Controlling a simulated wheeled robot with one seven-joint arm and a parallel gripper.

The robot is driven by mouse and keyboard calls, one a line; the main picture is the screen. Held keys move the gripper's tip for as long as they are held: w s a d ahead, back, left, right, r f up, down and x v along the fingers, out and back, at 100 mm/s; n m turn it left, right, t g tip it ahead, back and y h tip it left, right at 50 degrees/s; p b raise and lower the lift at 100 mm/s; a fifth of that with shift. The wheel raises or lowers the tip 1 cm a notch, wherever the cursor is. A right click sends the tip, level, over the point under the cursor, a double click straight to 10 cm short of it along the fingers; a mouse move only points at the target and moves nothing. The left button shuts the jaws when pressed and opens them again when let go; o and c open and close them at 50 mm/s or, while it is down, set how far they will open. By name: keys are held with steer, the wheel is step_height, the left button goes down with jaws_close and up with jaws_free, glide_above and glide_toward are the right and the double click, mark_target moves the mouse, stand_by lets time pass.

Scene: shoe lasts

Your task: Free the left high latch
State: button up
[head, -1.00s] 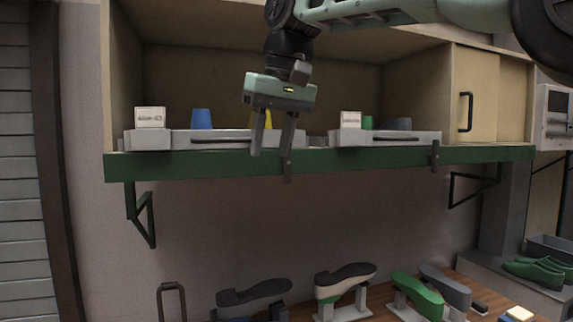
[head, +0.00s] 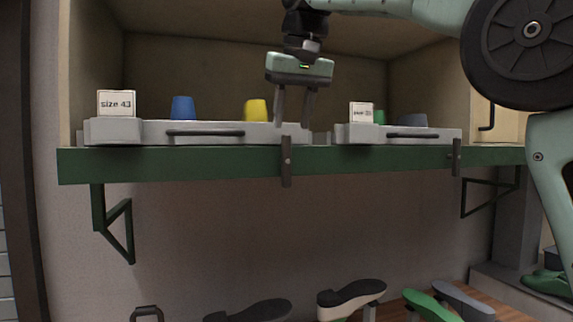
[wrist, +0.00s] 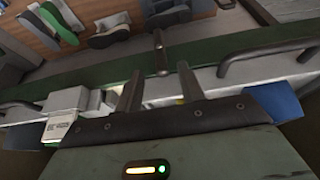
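The wrist view shows the same open fingers (wrist: 159,86). I see no contact with the latch. A second, similar latch (head: 456,157) is on the shelf edge to the right.
The left tray (head: 215,140) has a dark handle, a "size 43" block (head: 117,103), a blue cup (head: 182,107) and a yellow one (head: 255,110). The right tray (head: 400,135) holds a labelled block and other pieces. Shoe lasts (head: 352,293) stand below. Space before the shelf is clear.

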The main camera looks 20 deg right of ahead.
mark_target(288, 149)
steer(key=x, duration=0.9)
steer(key=shift+w+f+p, duration=0.1)
steer(key=shift+f+p, duration=0.15)
steer(key=shift+p, duration=0.05)
jaws_close()
